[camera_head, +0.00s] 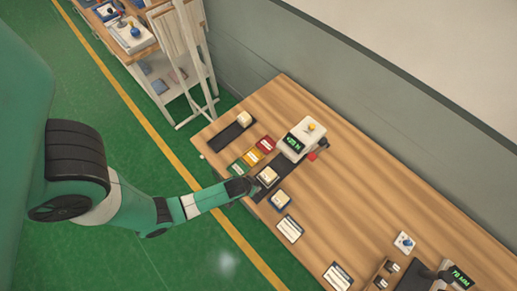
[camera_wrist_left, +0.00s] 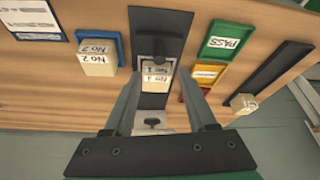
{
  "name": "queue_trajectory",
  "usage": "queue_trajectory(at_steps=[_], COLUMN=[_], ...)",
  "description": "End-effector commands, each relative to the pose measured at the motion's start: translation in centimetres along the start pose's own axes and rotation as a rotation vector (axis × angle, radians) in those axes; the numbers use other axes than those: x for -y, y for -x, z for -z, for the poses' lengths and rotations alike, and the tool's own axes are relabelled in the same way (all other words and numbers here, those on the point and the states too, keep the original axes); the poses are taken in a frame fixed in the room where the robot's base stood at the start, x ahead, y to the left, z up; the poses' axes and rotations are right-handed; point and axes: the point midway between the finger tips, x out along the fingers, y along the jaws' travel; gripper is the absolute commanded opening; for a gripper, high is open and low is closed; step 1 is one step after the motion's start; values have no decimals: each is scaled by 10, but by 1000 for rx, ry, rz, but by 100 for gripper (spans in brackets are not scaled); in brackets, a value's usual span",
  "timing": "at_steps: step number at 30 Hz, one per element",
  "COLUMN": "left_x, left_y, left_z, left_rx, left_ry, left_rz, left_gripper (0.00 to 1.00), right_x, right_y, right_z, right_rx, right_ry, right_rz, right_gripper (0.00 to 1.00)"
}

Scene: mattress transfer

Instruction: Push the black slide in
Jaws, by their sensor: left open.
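The black slide (camera_head: 262,193) lies on the wooden table in front of a white machine (camera_head: 296,147) with a green display. In the left wrist view the black slide (camera_wrist_left: 160,20) runs up the middle, with a dark upright piece on it. A pale block marked No 1 (camera_wrist_left: 156,79) sits on the slide below that piece; it also shows in the head view (camera_head: 268,174). My left gripper (camera_wrist_left: 159,76) is open, its fingers appearing on either side of the block. In the head view my left gripper (camera_head: 252,186) is at the slide's near end. Contact cannot be told.
A No 2 block (camera_wrist_left: 97,64) sits in a blue tray (camera_wrist_left: 79,37) beside the slide. Green (camera_head: 238,168), yellow (camera_head: 254,156) and red (camera_head: 266,144) trays lie on the other side. A dark strip (camera_head: 229,136) carries another block.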

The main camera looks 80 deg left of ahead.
Motion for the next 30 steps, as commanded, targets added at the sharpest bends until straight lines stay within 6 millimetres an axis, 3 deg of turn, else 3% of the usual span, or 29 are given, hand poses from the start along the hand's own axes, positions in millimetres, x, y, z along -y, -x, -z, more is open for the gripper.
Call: queue_trajectory(at_steps=[1, 9, 15, 23, 30], left_x=[0, 0, -1, -1, -1], left_y=[-20, -74, -91, -92, -92], left_z=[-3, -2, 1, 1, 1], left_rx=[-1, 0, -1, -1, -1], left_ry=[2, 1, 0, -1, -1], left_rz=[0, 0, -1, -1, -1], left_gripper=[57, 57, 57, 57, 17], right_x=[0, 0, 0, 0, 0], right_y=[15, 44, 47, 47, 47], right_z=[-14, -41, -44, -43, -43], right_rx=[0, 0, 0, 0, 0], right_ry=[0, 0, 0, 0, 0], right_rz=[0, 0, 0, 0, 0], right_gripper=[50, 50, 50, 50, 50])
